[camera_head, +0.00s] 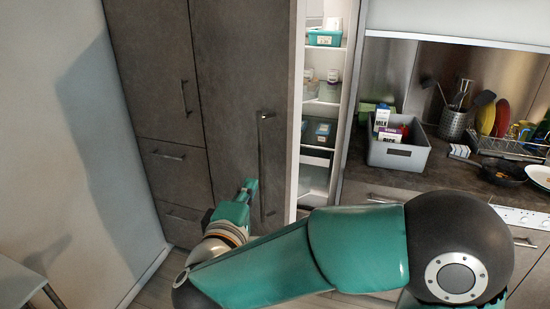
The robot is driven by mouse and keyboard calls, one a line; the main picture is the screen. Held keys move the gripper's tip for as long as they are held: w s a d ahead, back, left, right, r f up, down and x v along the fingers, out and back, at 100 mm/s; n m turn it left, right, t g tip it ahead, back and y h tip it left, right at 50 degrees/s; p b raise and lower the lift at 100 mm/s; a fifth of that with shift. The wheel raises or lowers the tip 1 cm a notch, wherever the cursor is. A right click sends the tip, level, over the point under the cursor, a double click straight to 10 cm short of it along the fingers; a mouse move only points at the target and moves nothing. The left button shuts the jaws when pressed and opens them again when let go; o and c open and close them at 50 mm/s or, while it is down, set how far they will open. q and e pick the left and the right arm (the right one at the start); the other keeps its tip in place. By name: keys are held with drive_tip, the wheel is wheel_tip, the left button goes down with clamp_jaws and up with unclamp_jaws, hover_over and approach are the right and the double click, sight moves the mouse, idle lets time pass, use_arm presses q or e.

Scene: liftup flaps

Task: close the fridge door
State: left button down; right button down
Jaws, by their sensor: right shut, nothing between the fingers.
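The fridge door (229,85) is a tall dark grey panel with a long vertical handle (261,165). It stands ajar, and a gap on its right side shows the lit fridge interior (337,68) with shelves of food. My right arm reaches in from the right across the front. My right gripper (250,186) is shut and empty, low in front of the door and just left of the handle's lower part. I cannot tell whether it touches the door. My left gripper is not in view.
A grey crate (398,155) with cartons stands on the counter right of the fridge. A utensil holder (453,124), a dish rack and a pan (503,171) are further right. Dark cabinets (160,70) stand left of the door. Some floor is clear at lower left.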

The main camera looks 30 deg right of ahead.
approach(278, 151)
drive_tip(key=w, duration=0.3)
drive_tip(key=shift+w+r+p, duration=0.15)
drive_tip(key=shift+w+p, duration=0.15)
drive_tip(key=shift+p, duration=0.1)
drive_tip(key=d, duration=0.3)
drive_tip(key=shift+w+d, duration=0.2)
drive_tip(key=shift+d, duration=0.5)
